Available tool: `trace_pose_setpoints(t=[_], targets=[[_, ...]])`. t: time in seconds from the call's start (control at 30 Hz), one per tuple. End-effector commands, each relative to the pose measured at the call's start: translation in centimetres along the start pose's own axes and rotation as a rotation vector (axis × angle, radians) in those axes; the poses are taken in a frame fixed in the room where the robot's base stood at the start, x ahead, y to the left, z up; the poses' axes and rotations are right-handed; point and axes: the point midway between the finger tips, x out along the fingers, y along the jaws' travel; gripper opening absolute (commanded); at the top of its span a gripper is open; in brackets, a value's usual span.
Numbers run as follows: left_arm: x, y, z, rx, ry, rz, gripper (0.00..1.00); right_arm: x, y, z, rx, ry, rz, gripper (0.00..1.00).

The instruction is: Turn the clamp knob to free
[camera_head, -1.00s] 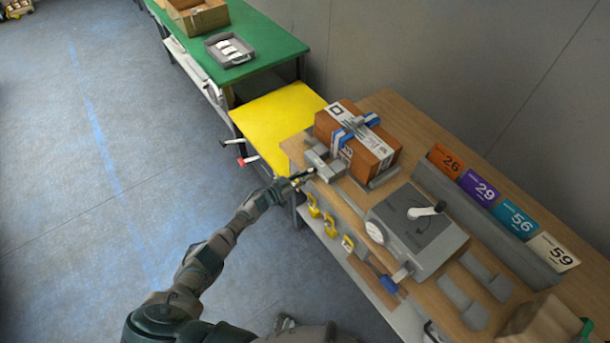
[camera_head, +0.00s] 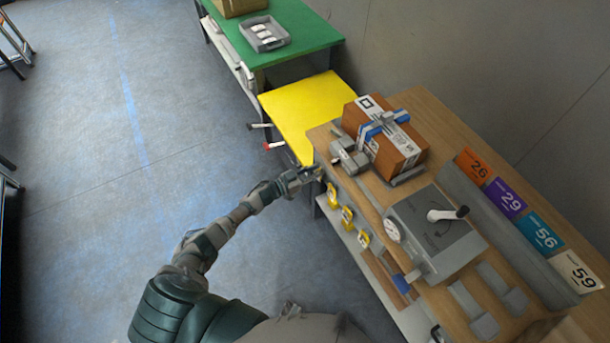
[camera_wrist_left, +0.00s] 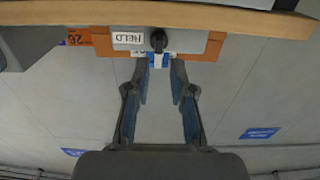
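The grey clamp (camera_head: 350,157) sits at the near left edge of the wooden bench, beside a brown strapped box (camera_head: 400,148). In the left wrist view the dark clamp knob (camera_wrist_left: 158,40) stands in front of a white plate (camera_wrist_left: 128,39) that reads HELD. My left gripper (camera_head: 320,171) is just off the bench edge, below and left of the clamp. In the left wrist view its two fingers (camera_wrist_left: 161,70) are spread with nothing between them, and the knob lies beyond the tips, apart from them. My right gripper is not in view.
A grey machine with a crank (camera_head: 435,235) stands on the bench (camera_head: 450,120). Yellow tags (camera_head: 347,217) line its front edge. Numbered cards (camera_head: 507,198) stand behind. A yellow table (camera_head: 305,110) and a green table (camera_head: 310,35) are farther off.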

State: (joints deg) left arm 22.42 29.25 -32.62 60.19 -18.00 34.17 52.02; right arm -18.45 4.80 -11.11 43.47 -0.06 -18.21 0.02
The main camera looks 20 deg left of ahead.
Motion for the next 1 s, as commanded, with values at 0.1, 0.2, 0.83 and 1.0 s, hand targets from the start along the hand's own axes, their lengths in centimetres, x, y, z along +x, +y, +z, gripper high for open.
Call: trace_pose_setpoints(t=[0.1,0.2,0.83,1.0], targets=[[-2.7,0.0,0.1,-0.001,-0.002,0.001,0.23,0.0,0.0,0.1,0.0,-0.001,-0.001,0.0],[-4.2,0.0,0.1,-0.001,0.0,0.001,0.23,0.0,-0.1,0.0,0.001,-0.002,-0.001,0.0],[-5.6,0.0,0.0,-0.001,0.003,0.001,0.23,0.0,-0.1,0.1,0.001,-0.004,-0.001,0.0],[-5.8,0.0,0.9,-0.005,-0.011,-0.018,0.23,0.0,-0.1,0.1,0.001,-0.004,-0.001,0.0]])
